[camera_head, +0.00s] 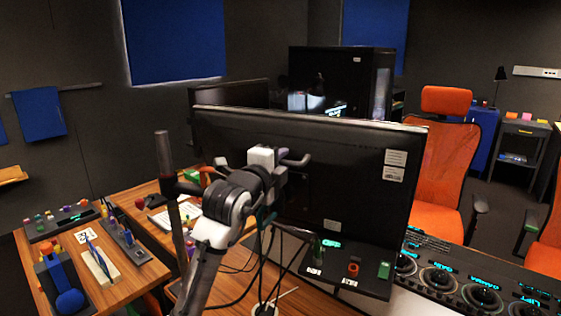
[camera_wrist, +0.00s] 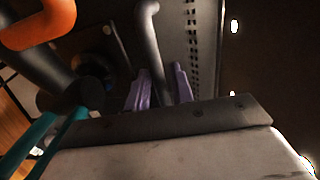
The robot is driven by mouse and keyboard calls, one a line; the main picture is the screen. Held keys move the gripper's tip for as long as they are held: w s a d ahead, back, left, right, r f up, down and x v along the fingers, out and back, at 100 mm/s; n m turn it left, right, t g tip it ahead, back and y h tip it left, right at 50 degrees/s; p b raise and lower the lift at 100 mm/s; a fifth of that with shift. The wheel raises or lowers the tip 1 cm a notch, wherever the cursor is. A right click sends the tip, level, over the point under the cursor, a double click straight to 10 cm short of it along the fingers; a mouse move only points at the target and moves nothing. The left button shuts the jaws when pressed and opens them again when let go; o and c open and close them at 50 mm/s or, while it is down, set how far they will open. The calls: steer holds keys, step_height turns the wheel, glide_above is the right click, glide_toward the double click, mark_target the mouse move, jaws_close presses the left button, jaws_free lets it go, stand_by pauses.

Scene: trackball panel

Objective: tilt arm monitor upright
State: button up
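The monitor (camera_head: 330,160) is seen from behind in the head view, a wide black panel with white labels, its tilt hard to judge. Dark grey handle-like bars (camera_head: 296,160) stick out behind it near my wrist. My arm reaches up to the monitor's back and covers part of it and its mount. In the wrist view, the purple fingers of my gripper (camera_wrist: 160,88) stand apart, on either side of a grey curved bar (camera_wrist: 148,35). Whether they press on it cannot be told.
A dark vertical post (camera_head: 165,155) stands left of my arm. Cables hang below the monitor. A control panel (camera_head: 470,285) with glowing dials lies at lower right. A wooden desk (camera_head: 130,275) with small tools is at left. Orange chairs (camera_head: 440,165) stand behind at right.

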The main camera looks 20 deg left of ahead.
jaws_close()
steer(key=shift+w, duration=0.1)
steer(key=shift+w+d+b, duration=0.15)
steer(key=shift+w+b, duration=0.3)
steer(key=shift+b, duration=0.4)
steer(key=shift+w+r, duration=0.35)
steer(key=shift+w, duration=0.15)
steer(key=shift+o, duration=1)
jaws_free()
steer(key=shift+f, duration=0.1)
